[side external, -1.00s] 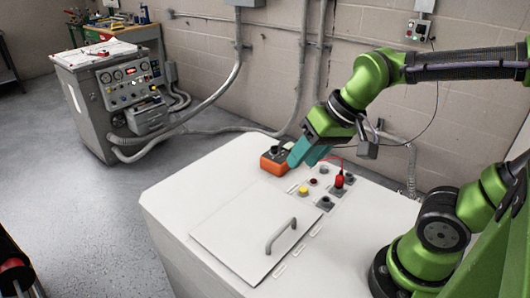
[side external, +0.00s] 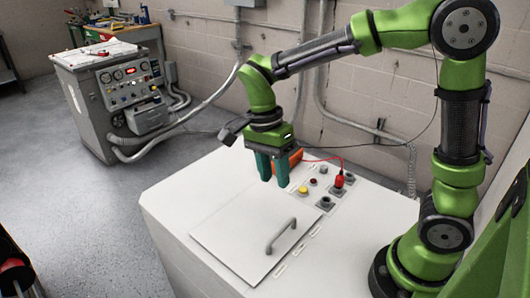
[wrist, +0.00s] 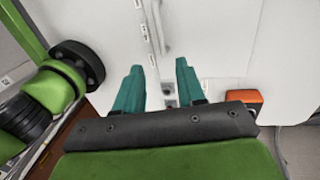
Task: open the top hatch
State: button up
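The top hatch (side external: 240,225) is a flat white panel in the top of the white cabinet, lying shut. Its grey bar handle (side external: 281,237) stands near the hatch's right edge. My gripper (side external: 274,183) points down above the cabinet top, behind the hatch and clear of the handle. Its two teal fingers are apart with nothing between them; the gap also shows in the wrist view (wrist: 158,67). In the wrist view the handle (wrist: 162,30) appears as a pale bar beyond the fingertips.
An orange box (side external: 297,157) is partly hidden behind my fingers. Right of them is a panel with a yellow button (side external: 303,190), several sockets and a red plug (side external: 339,180) on a red cable. A grey control console (side external: 115,95) stands at the back left. The cabinet's front left top is clear.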

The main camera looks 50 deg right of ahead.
aim_at(283, 227)
jog(key=s+f, duration=0.1)
jog(key=f, duration=0.7)
jog(key=s+f, duration=0.1)
jog(key=f, duration=0.4)
jog(key=shift+s, duration=0.3)
jog(key=shift+c, duration=0.5)
grip_shut()
